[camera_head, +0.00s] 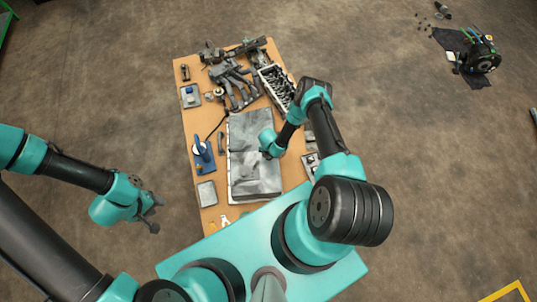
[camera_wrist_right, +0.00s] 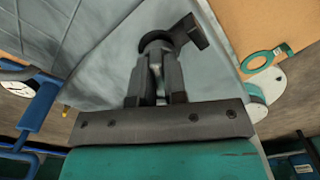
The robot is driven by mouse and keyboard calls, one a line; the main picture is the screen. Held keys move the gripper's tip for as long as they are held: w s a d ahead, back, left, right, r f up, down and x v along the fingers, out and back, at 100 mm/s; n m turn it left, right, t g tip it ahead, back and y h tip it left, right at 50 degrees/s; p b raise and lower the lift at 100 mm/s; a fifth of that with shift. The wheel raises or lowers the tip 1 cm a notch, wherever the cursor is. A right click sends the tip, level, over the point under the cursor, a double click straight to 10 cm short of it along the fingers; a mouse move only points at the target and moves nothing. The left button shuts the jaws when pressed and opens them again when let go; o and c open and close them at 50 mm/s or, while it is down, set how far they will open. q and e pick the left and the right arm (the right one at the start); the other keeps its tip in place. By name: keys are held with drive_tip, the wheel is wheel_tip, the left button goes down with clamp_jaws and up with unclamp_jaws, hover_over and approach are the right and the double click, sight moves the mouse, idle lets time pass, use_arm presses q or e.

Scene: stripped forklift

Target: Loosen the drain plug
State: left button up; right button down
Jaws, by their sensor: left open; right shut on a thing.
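The grey metal pan (camera_head: 252,180) lies on the wooden workbench, and its pale surface also fills the upper middle of the right wrist view (camera_wrist_right: 105,50). My right gripper (camera_wrist_right: 155,68) reaches down to the pan and is shut on a small dark round-ended piece, which looks like the drain plug (camera_wrist_right: 155,40). The fingers hide part of it, so I cannot tell how far it sits in the pan. In the head view my right wrist covers this spot. My left gripper (camera_head: 149,212) is open and empty, off the bench's left side.
The workbench (camera_head: 209,222) carries dark metal parts (camera_head: 232,85) and a grey block with a row of openings (camera_head: 276,88) at the back. A blue tool (camera_head: 203,154) stands left of the pan. The floor around is mostly clear, with machinery (camera_head: 480,55) at far right.

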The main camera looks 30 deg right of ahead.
drive_tip(key=shift+s+a+n, duration=0.1)
drive_tip(key=shift+n, duration=0.5)
drive_tip(key=n, duration=0.5)
drive_tip(key=c, duration=1.3)
unclamp_jaws()
drive_tip(key=shift+r, duration=0.1)
drive_tip(key=shift+r, duration=2.2)
